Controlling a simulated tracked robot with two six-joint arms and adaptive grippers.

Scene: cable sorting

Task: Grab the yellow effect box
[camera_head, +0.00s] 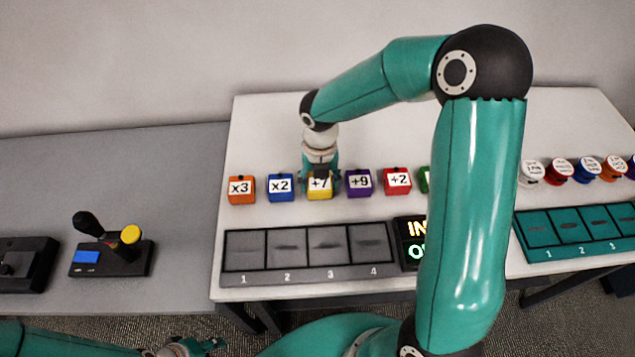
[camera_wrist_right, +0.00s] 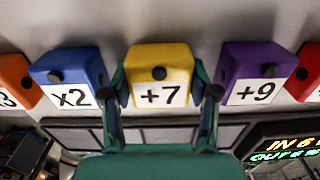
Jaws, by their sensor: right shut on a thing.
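The yellow effect box (camera_head: 319,191) is marked +7 and stands in a row of boxes on the white table. It also shows in the right wrist view (camera_wrist_right: 160,77), between the two fingers. My right gripper (camera_head: 320,176) reaches down over this box and is shut on it, one finger on each side. Its fingers also show in the right wrist view (camera_wrist_right: 162,95). The box appears to be still at table level, in line with its neighbours. My left gripper (camera_head: 188,347) is low at the bottom left, and its fingers are too small and cut off to judge.
A blue x2 box (camera_head: 280,188) and a purple +9 box (camera_head: 359,183) stand close on either side. An orange x3 box (camera_head: 241,189) and a red +2 box (camera_head: 397,181) are further out. A grey tray (camera_head: 310,276) with numbered slots lies in front.

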